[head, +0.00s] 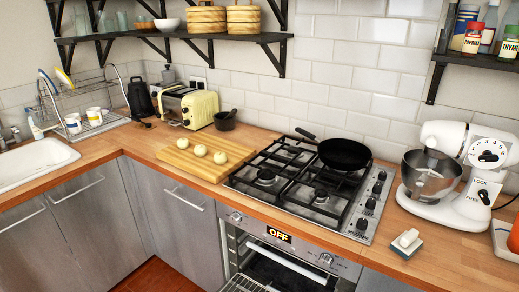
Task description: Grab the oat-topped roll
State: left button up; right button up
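Pale round things, which look like small rolls, sit around the wooden cutting board (180,155) left of the hob. One pale roll (200,150) is on the board, and another pale roll (220,157) is just to its right. They are too small for me to tell which, if any, has oats on top. Neither of my grippers is in view.
A gas hob (262,178) with a black frying pan (344,154) stands right of the board, above an oven with its door open. A yellow toaster (200,108) and a dark mortar (225,121) are behind the board. A white mixer (450,170) stands far right.

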aim_at(199, 150)
jog(key=j+z, duration=0.15)
jog(key=z, duration=0.5)
jog(key=j+z, duration=0.3)
jog(key=j, duration=0.15)
jog(key=k+j+z, duration=0.1)
jog(key=j+z, duration=0.15)
jog(key=j, duration=0.2)
jog(key=k+j, duration=0.1)
jog(key=j, duration=0.35)
jog(key=k+j+z, duration=0.1)
jog(key=j, duration=0.3)
jog(key=k+j, duration=0.1)
jog(key=j, duration=0.35)
jog(key=k+j+z, duration=0.1)
jog(key=j, duration=0.35)
jog(key=k+j+z, duration=0.1)
jog(key=j, duration=0.3)
jog(key=k+j, duration=0.15)
jog(key=j, duration=0.25)
